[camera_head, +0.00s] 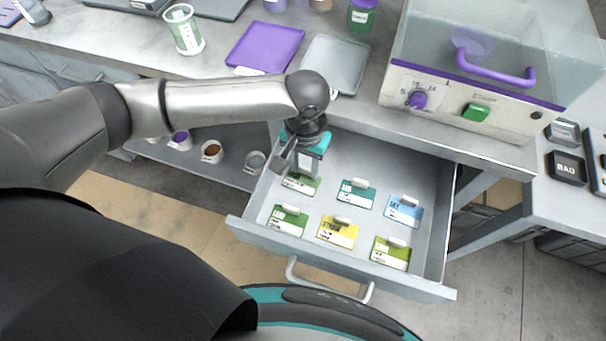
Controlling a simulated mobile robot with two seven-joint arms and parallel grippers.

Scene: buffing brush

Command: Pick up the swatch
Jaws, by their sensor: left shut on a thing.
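Several swatches lie in the open drawer (350,269), each a coloured card with a pale roll-shaped grip on top. A green swatch (301,184) is at the back left, directly under my left gripper (303,170). My left gripper points down and is shut on this swatch; the fingers hide its grip. I cannot tell whether the card is clear of the drawer floor. The others are a teal swatch (356,195), a blue one (404,211), a green one at front left (288,221), a yellow one (337,232) and a yellow-green one (390,253). My right gripper is out of view.
The counter above holds a purple tray (265,47), a grey tray (334,64), a beaker (184,30) and a machine (470,105) with a clear cover. Small cups stand on a shelf left of the drawer. The drawer walls are close to my left gripper.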

